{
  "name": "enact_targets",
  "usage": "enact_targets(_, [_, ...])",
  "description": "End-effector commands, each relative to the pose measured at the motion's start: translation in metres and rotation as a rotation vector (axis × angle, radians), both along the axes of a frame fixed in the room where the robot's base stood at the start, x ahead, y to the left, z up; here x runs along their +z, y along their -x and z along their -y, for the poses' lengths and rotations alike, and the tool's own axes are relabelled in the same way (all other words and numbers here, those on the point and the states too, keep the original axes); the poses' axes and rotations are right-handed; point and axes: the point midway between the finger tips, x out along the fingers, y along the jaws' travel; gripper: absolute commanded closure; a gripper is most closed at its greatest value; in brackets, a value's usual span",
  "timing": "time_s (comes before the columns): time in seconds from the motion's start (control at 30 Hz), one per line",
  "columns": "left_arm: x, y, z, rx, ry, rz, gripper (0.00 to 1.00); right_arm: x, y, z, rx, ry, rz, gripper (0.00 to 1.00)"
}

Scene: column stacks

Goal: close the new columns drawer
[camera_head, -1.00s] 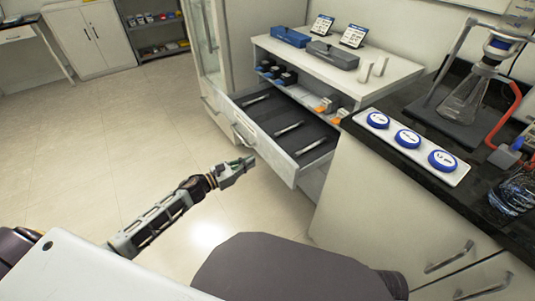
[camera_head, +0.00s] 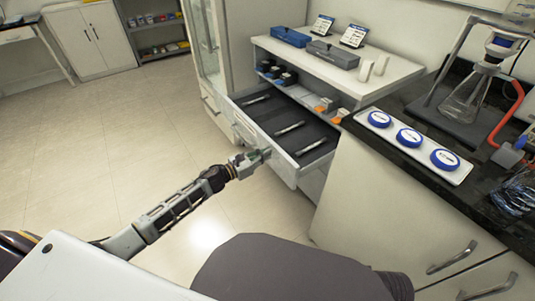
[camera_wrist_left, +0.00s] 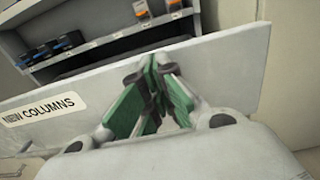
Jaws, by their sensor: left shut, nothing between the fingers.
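My left gripper (camera_head: 266,154) is shut and empty at the outer face of the drawer front. In the left wrist view its green-padded fingertips (camera_wrist_left: 152,66) meet in front of the panel, right of the label. I cannot tell whether they touch it. My right gripper is not in view.
Shelves above the drawer hold dark-and-blue items (camera_head: 284,77) and orange-capped items (camera_head: 325,104). A dark counter (camera_head: 400,100) with a white tray of blue discs (camera_head: 408,138) stands right of the drawer. Open floor (camera_head: 90,140) lies to the left.

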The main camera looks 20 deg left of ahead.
Motion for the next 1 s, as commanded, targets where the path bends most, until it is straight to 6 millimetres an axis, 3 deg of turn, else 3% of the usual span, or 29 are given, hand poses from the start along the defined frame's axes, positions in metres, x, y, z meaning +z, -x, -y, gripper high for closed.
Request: enact_targets(1.0, [0.000,-0.019,0.014,0.001,0.002,0.001,1.00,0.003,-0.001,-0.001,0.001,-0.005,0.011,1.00])
